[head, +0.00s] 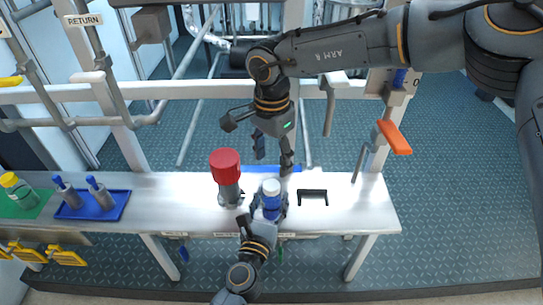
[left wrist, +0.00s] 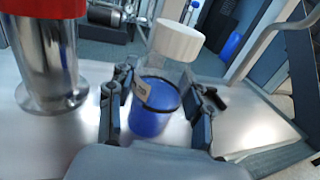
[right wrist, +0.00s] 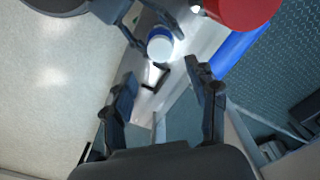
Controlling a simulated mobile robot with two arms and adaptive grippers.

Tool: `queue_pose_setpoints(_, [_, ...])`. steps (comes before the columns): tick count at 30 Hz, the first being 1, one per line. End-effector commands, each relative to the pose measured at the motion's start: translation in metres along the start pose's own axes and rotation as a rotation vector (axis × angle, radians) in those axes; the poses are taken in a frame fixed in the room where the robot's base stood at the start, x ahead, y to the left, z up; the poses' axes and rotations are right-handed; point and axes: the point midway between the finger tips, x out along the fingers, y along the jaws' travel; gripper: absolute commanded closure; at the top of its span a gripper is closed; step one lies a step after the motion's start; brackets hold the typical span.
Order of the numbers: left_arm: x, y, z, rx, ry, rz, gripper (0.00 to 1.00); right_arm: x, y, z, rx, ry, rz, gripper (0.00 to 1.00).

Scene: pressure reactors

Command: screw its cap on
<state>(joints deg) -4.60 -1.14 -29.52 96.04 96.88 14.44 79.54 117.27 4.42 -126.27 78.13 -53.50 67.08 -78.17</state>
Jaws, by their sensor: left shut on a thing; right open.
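A clear bottle with blue contents (left wrist: 157,108) stands upright on the white bench. A white cap (left wrist: 180,40) sits at its top; I cannot tell how tightly. In the head view the cap (head: 270,186) shows above the bottle. My left gripper (head: 268,213) is shut on the bottle from the front; its fingers flank it in the left wrist view. My right gripper (head: 258,147) is open and empty, above and behind the bottle, apart from the cap. In the right wrist view the cap (right wrist: 160,47) shows beyond the open fingers (right wrist: 163,80).
A steel cylinder with a red top (head: 226,165) stands just left of the bottle. A small black frame (head: 313,197) lies to the right. A blue tray (head: 93,206) and green mat (head: 28,205) are at far left. The bench's right end (head: 365,205) is clear.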

Motion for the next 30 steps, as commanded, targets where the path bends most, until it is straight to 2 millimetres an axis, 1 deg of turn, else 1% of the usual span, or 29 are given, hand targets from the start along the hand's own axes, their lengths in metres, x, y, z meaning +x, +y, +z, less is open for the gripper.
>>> queue_pose_setpoints(7, [0.000, 0.000, 0.000, 0.000, 0.000, 0.000, 1.00, 0.001, 0.000, 0.000, 0.002, -0.002, -0.001, 0.42])
queue_pose_setpoints(10, [0.000, 0.000, 0.000, 0.000, 0.000, 0.000, 1.00, 0.006, 0.000, 0.001, 0.002, -0.003, -0.001, 0.42])
queue_pose_setpoints(14, [0.000, 0.000, 0.000, 0.000, 0.000, 0.000, 1.00, 0.022, 0.000, 0.001, 0.002, -0.004, 0.001, 0.42])
queue_pose_setpoints(21, [0.000, 0.000, 0.000, 0.000, 0.000, 0.000, 1.00, 0.059, 0.000, 0.001, 0.003, -0.003, 0.000, 0.42])
queue_pose_setpoints(25, [0.000, 0.000, 0.000, 0.000, 0.000, 0.000, 1.00, 0.073, -0.001, 0.001, 0.003, -0.003, -0.001, 0.42])
queue_pose_setpoints(30, [0.000, 0.000, 0.000, 0.000, 0.000, 0.000, 1.00, 0.080, -0.001, 0.001, 0.004, -0.003, -0.002, 0.42])
